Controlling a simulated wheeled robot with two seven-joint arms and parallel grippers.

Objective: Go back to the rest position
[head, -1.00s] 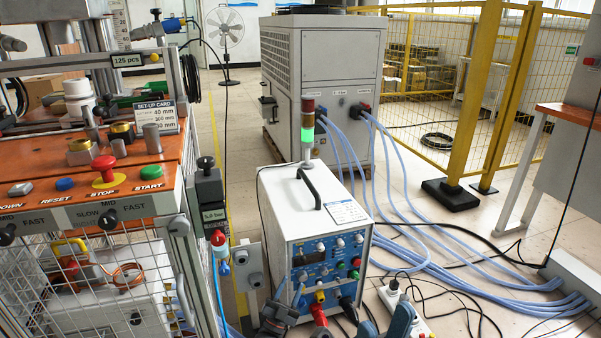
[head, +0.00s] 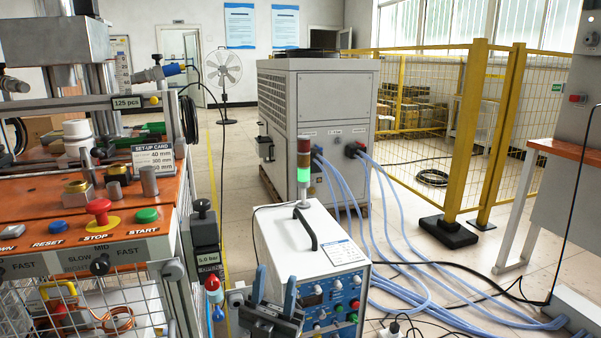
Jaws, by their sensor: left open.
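My left gripper (head: 275,298) shows at the bottom centre of the head view. Its two fingers point up and stand apart, with nothing between them. It appears in front of the lower left part of the white heater unit (head: 296,236), which has a blue control panel (head: 332,298), a black handle and a signal tower (head: 303,172) lit green. I cannot tell whether the gripper touches the unit. My right gripper is not in view.
An orange-topped bench (head: 130,222) with buttons and a wire cage (head: 105,305) stands at left. A grey chiller (head: 335,110) stands behind the heater, with blue hoses (head: 400,235) across the floor. A yellow fence (head: 466,130) is at right. Floor is open mid-right.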

